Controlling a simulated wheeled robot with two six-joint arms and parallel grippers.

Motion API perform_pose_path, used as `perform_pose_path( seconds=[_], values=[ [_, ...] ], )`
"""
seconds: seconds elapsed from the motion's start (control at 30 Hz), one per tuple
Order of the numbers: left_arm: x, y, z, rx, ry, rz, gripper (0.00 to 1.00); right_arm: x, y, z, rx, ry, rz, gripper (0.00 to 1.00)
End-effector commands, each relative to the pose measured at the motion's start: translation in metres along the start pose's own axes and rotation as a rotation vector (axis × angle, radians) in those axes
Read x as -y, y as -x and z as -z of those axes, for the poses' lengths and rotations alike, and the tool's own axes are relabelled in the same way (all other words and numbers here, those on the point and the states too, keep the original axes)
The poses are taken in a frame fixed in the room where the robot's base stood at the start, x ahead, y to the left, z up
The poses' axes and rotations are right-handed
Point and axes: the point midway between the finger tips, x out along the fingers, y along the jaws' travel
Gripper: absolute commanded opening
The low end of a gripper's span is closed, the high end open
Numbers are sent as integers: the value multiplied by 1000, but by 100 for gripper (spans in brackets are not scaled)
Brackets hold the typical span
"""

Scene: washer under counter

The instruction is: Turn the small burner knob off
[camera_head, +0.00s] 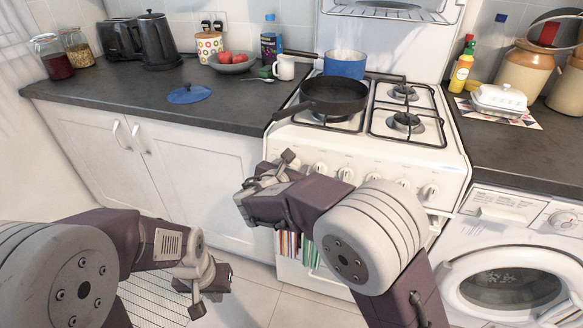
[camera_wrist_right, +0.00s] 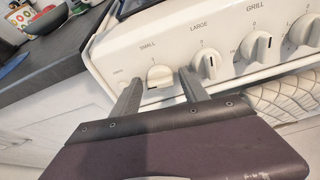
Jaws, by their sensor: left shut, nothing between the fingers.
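The small burner knob (camera_wrist_right: 160,76) is a white knob under the word SMALL on the cooker's sloped front panel. In the right wrist view it sits between the two spread grey fingers of my right gripper (camera_wrist_right: 160,79). I cannot tell whether either finger touches it, and its exact pointer angle is unclear. In the head view my right gripper (camera_head: 270,171) is at the left end of the cooker's (camera_head: 447,158) knob row and partly covers that end. My left gripper (camera_head: 202,284) is low over the floor, shut and empty, away from the cooker.
The large burner knob (camera_wrist_right: 207,63) stands close to the right finger, with the grill knob (camera_wrist_right: 257,46) beyond. A black frying pan (camera_head: 334,95) and a steaming blue pot (camera_head: 345,65) are on the hob. The dark counter (camera_head: 235,100) adjoins the cooker's left side.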

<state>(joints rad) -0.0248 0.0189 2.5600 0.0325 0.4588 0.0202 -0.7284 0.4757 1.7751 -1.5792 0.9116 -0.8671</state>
Motion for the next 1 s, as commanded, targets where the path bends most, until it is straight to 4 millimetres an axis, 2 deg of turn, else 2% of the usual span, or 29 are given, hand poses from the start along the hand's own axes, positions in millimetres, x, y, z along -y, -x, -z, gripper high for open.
perform_pose_path(
  seconds=[0.03, 0.1, 0.17, 0.37, 0.57, 1.0],
  values=[
    [0, 0, 0, 0, 0, 0, 0, 0, 0, 0, 0, 0, 0, 35],
    [0, 0, 0, 0, 0, 0, 0, 0, 0, 0, 0, 0, 0, 15],
    [0, 0, 0, 0, 0, 0, 0, 0, 0, 0, 0, 0, 0, 0],
    [0, -3, 0, 0, 0, 0, 0, 0, 0, 1, 0, -10, -1, 0],
    [0, -16, -2, 0, 0, 0, 0, 1, -1, 3, 1, -81, -11, 0],
    [2, -77, -8, 0, 0, 0, 0, 3, -3, 7, 2, -456, -60, 0]
  ],
)
